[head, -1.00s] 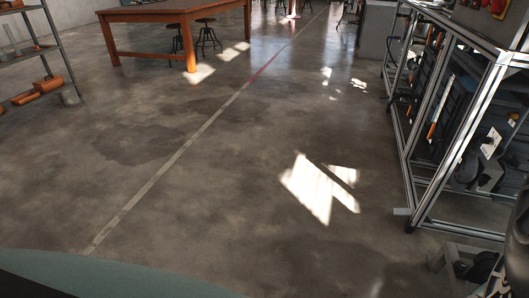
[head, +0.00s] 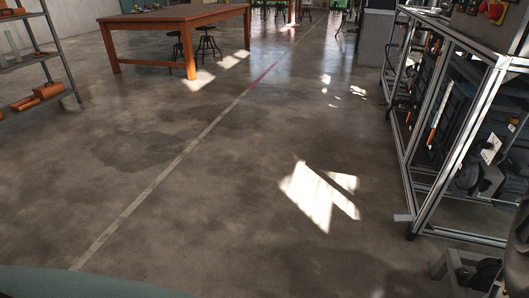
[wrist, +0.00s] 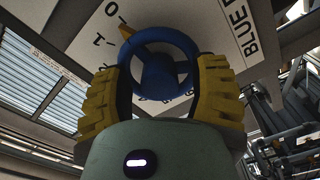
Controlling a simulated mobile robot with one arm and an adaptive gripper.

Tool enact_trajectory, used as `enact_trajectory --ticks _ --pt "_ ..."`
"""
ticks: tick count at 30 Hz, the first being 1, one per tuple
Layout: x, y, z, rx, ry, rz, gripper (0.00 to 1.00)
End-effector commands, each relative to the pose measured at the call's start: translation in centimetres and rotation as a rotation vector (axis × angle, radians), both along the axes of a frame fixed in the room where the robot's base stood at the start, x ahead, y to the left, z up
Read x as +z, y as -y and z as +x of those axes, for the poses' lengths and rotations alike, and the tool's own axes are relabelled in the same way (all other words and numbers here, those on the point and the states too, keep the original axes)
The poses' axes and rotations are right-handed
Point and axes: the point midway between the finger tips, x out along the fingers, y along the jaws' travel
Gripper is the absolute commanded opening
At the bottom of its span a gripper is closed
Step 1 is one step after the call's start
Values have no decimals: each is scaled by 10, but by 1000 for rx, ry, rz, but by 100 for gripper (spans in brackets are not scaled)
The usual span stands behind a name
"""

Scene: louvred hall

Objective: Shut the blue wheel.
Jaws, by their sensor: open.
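The blue wheel (wrist: 160,70) shows in the wrist view, mounted on a pale panel with a dial marked with numbers and a "BLUE" label (wrist: 238,40). A small orange pointer (wrist: 126,31) sits at the wheel's upper left edge, near the marks "0" and "1". My gripper (wrist: 162,85) is open, its two yellow ridged fingers on either side of the wheel. Whether the fingers touch the rim I cannot tell. The lower part of the dial is partly hidden by the wheel and my gripper. The wheel is not in the head view.
A wooden table (head: 180,14) with stools is at the back left, and a shelf (head: 35,60) at the far left. The concrete floor between is clear.

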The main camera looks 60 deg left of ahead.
Motion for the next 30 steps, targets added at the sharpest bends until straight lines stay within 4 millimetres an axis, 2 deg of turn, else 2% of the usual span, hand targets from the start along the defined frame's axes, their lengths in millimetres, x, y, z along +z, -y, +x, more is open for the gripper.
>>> enact_trajectory --ticks 7,23,30 --pt "0 -6 -3 4 2 -2 59" --pt "-1 -54 -38 11 4 -2 59" --pt "1 -57 -43 3 1 -2 59"
